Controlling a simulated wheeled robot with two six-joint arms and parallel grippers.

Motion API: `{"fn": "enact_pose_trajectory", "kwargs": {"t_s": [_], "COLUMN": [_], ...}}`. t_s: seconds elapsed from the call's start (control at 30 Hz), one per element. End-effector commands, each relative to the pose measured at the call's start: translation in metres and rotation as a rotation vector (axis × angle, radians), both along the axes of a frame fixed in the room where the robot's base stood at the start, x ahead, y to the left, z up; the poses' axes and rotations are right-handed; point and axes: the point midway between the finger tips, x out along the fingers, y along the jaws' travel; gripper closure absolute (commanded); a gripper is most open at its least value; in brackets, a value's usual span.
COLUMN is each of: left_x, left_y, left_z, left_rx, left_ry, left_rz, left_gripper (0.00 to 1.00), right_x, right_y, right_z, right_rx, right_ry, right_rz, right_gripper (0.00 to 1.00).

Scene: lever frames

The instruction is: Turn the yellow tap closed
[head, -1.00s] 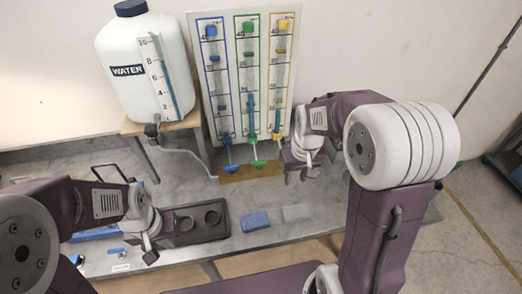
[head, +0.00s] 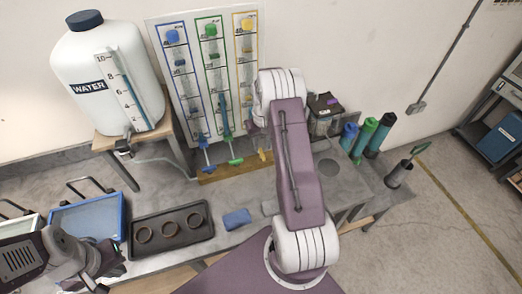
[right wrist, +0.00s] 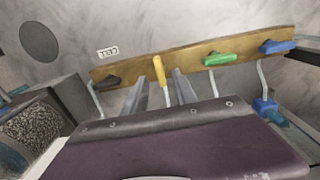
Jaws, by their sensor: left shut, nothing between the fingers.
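The yellow tap (head: 262,154) is at the foot of the yellow-framed column on the panel. In the right wrist view its yellow lever (right wrist: 158,68) points across the wooden strip, unlike the green lever (right wrist: 220,59) and blue lever (right wrist: 277,46), which lie along it. My right gripper (right wrist: 159,80) is open, with one finger on each side of the yellow lever and gaps visible. In the head view my right arm hides most of that gripper. My left gripper (head: 94,282) is shut and empty at the lower left.
A water jug (head: 85,95) stands at the left. A dark tray (head: 150,246) with rings and a blue cloth (head: 237,218) lie in front. Several bottles (head: 366,135) stand at the right.

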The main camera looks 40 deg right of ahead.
Motion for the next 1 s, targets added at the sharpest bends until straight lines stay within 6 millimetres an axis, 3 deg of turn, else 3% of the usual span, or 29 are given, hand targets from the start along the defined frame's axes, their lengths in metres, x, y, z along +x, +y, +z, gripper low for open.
{"fn": "enact_pose_trajectory", "kwargs": {"t_s": [0.27, 0.57, 0.7, 1.0], "left_x": [0.0, 0.0, 0.0, 0.0], "left_y": [0.0, 0.0, 0.0, 0.0], "left_z": [0.016, 0.015, 0.015, 0.014], "left_rx": [0.0, 0.0, 0.0, 0.0], "left_ry": [0.0, 0.0, 0.0, 0.0], "left_rz": [0.0, 0.0, 0.0, 0.0], "left_gripper": [1.0, 1.0, 1.0, 1.0], "right_x": [0.0, 0.001, 0.001, 0.001], "right_y": [0.0, 0.0, 0.0, 0.0], "right_z": [-0.044, -0.051, -0.05, -0.05], "right_rx": [0.0, -0.001, -0.001, -0.001], "right_ry": [0.001, -0.003, -0.002, -0.003], "right_rz": [0.001, 0.001, 0.001, -0.011], "right_gripper": [0.66, 0.66, 1.0, 1.0]}}
